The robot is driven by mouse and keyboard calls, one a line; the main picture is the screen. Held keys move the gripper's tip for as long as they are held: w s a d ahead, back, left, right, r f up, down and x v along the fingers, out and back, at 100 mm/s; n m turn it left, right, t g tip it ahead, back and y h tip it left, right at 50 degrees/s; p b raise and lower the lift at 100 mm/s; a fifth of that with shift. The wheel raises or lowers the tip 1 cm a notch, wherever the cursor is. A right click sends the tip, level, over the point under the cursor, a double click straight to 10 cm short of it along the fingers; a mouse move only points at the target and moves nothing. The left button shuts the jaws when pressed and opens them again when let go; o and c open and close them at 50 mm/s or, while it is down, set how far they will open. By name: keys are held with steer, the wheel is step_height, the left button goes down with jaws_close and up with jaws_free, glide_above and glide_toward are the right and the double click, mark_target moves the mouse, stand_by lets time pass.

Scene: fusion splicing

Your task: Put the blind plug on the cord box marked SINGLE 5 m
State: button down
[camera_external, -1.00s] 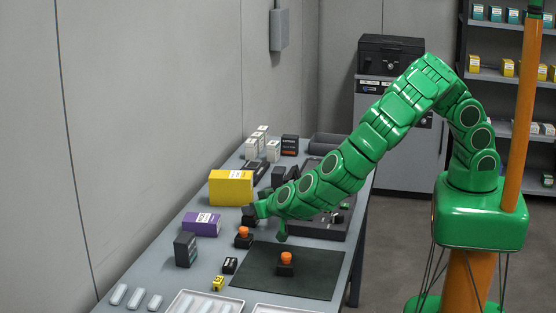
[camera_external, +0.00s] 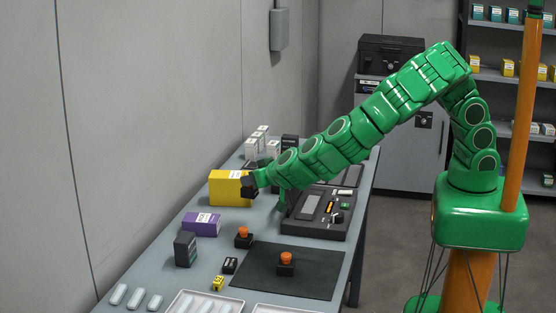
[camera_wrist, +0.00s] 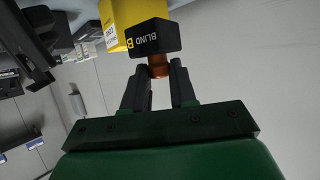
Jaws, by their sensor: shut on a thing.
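My gripper (camera_wrist: 160,88) is shut on the orange knob of a black block lettered BLIND (camera_wrist: 155,38), the blind plug. The block also shows in the external view (camera_external: 248,187), in front of the right side of a yellow box (camera_external: 226,188). The yellow box also shows beyond the plug in the wrist view (camera_wrist: 116,22); whether they touch I cannot tell. A purple box (camera_external: 201,224) lies nearer on the bench. Both boxes carry white labels too small to read, so I cannot tell which is SINGLE 5 m.
Two black blocks with orange knobs stand on the bench (camera_external: 243,239) and on a dark mat (camera_external: 286,267). A black device (camera_external: 312,212) lies beneath my arm. A dark box (camera_external: 185,250) stands near the purple box. White cartons (camera_external: 262,140) stand at the back.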

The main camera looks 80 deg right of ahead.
steer(key=shift+d+r, duration=0.2)
steer(key=shift+r, duration=0.45)
steer(key=s+d+r+m+g+h, duration=0.1)
steer(key=s+d+r+m+h, duration=0.15)
steer(key=d+r, duration=0.4)
steer(key=s+d+r+m+g+h, duration=0.1)
steer(key=s+d+r+g, duration=0.1)
steer(key=s+d+r, duration=0.35)
steer(key=shift+y, duration=0.25)
steer(key=shift+w+a+f, duration=0.15)
steer(key=shift+w+f, duration=1.45)
steer(key=shift+w, duration=0.95)
steer(key=shift+w+a+f, duration=0.1)
steer(key=shift+w+f, duration=1.5)
steer(key=shift+w, duration=0.95)
steer(key=shift+w+a+f, duration=0.15)
steer(key=shift+w+f, duration=1.45)
steer(key=shift+w, duration=0.95)
steer(key=shift+f, duration=1.5)
steer(key=shift+f, duration=0.1)
steer(key=c, duration=0.9)
jaws_free()
